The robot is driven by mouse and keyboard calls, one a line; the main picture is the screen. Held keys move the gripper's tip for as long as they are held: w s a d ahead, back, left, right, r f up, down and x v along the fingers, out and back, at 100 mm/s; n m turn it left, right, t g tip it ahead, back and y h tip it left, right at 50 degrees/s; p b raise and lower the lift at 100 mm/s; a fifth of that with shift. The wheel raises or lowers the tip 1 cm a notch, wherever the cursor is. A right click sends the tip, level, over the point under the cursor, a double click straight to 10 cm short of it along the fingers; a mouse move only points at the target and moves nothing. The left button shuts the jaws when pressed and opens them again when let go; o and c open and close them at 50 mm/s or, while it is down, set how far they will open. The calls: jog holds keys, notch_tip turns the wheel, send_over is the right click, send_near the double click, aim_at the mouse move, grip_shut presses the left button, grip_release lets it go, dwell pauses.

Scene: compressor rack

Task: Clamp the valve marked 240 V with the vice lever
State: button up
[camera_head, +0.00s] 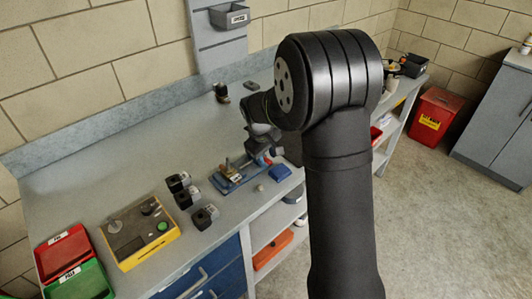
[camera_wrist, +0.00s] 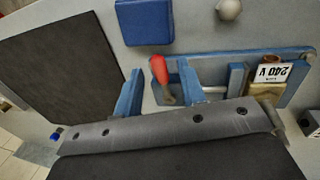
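The blue vice (camera_head: 228,182) lies on the grey bench, and its base also shows in the wrist view (camera_wrist: 298,55). A brass-coloured valve with a white "240 V" label (camera_wrist: 272,72) sits at the right end of the vice in the wrist view, the label upside down. The red-handled vice lever (camera_wrist: 158,68) stands left of it. My gripper (camera_wrist: 160,72) is open, its two blue fingers apart on either side of the lever, with the right finger closer to it. Whether a finger touches the lever I cannot tell. In the head view my arm hides most of the gripper.
A blue block (camera_head: 280,173) and a small pale knob (camera_head: 259,188) lie near the vice. The bench behind is mostly clear.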

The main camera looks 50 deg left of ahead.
jog(key=s+r, duration=0.3)
jog(key=r, duration=1.4)
jog(key=shift+s, duration=0.2)
jog(key=shift+d, duration=0.1)
jog(key=w+f, duration=0.1)
jog(key=f, duration=0.4)
jog(key=w+f, duration=0.1)
jog(key=f, duration=0.5)
jog(key=w+f, duration=0.1)
jog(key=f, duration=0.5)
jog(key=shift+w, duration=0.2)
